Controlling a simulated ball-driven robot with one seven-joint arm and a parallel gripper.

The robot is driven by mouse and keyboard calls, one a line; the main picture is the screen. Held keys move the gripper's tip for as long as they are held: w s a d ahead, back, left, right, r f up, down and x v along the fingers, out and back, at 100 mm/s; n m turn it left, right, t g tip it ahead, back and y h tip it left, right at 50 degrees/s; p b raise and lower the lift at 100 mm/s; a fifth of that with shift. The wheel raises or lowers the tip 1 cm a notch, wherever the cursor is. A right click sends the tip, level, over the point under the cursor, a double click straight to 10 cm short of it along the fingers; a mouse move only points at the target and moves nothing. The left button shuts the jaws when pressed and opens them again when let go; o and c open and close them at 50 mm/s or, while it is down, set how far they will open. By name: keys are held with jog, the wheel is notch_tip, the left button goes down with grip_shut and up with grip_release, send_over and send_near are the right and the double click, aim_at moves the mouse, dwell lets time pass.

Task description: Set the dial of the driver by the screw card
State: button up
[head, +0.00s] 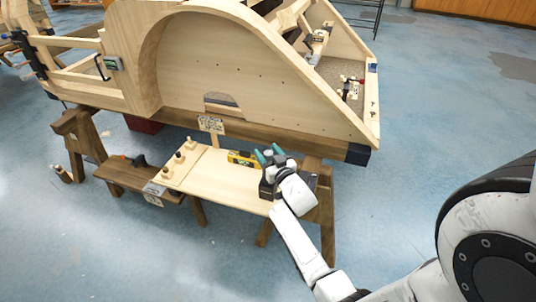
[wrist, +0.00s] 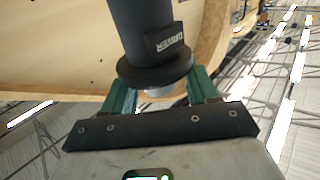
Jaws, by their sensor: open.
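The driver (wrist: 138,25) is a dark cylinder with a raised label and a wide dark collar (wrist: 155,70) in the wrist view. A pale round end shows beyond the collar. My gripper (wrist: 160,82) has green fingers, open, one on each side of the collar and pale end; I cannot tell whether either touches. In the head view my gripper (head: 271,154) is over the right end of the bench, above a dark block (head: 266,188), and the driver is mostly hidden there. A small card (head: 211,124) with unreadable marks stands at the bench's back edge. The dial's setting is not readable.
A pale board (head: 225,182) covers the bench, with a yellow tool (head: 243,159) left of my gripper. Several small pegs (head: 180,157) stand at its left. A large wooden bodyframe (head: 240,75) rises close behind. The blue floor (head: 400,190) to the right is open.

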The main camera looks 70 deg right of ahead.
jog(key=shift+c, duration=0.2)
jog(key=c, duration=0.9)
